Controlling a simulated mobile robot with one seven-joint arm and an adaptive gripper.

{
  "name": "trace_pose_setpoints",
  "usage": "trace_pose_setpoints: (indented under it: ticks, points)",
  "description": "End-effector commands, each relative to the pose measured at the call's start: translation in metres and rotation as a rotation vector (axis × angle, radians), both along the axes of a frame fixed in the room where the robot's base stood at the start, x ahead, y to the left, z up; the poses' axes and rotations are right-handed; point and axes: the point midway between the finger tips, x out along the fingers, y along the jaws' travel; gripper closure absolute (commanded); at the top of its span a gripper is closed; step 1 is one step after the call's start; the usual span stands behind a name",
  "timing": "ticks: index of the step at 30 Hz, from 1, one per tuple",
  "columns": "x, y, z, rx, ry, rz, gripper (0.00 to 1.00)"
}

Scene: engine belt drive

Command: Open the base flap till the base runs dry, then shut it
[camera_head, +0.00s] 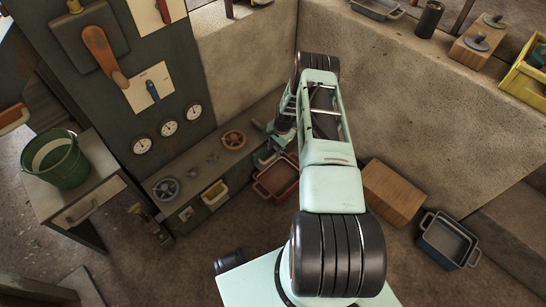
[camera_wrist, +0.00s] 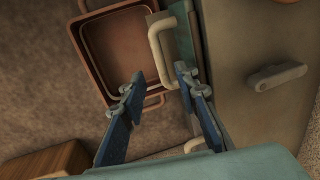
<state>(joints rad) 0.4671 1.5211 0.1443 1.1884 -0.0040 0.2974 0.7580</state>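In the wrist view, a small green-grey flap or box front (camera_wrist: 184,45) with a cream bar handle (camera_wrist: 158,38) is ahead of my gripper (camera_wrist: 156,79). I take it for the base flap but cannot be sure. Its two blue fingers are apart, with nothing between the tips. The handle lies beyond the tips, apart from them as far as I can tell. A reddish tray (camera_wrist: 122,50) lies below, beside the flap. It shows in the head view (camera_head: 278,179) on the floor. Whether anything runs into it cannot be told. My arm hides the flap in the head view.
A grey panel carries gauges (camera_head: 168,128) and levers (camera_head: 104,55). A green bucket (camera_head: 57,160) stands left. A wooden block (camera_head: 393,193) and a blue tray (camera_head: 447,241) lie on the floor to the right.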

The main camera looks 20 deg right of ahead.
Motion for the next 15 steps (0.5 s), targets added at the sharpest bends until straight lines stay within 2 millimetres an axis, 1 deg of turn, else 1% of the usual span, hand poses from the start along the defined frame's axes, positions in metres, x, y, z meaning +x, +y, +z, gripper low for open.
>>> trace_pose_setpoints:
  ticks: [1,6,10,15]
  points:
    - [0.002,0.002,-0.015,0.001,0.0,0.0,0.71]
    - [0.007,0.003,-0.042,0.0,0.0,0.002,0.71]
    - [0.01,0.004,-0.053,0.0,0.0,0.001,0.71]
    - [0.011,0.004,-0.057,0.0,0.0,0.001,0.71]
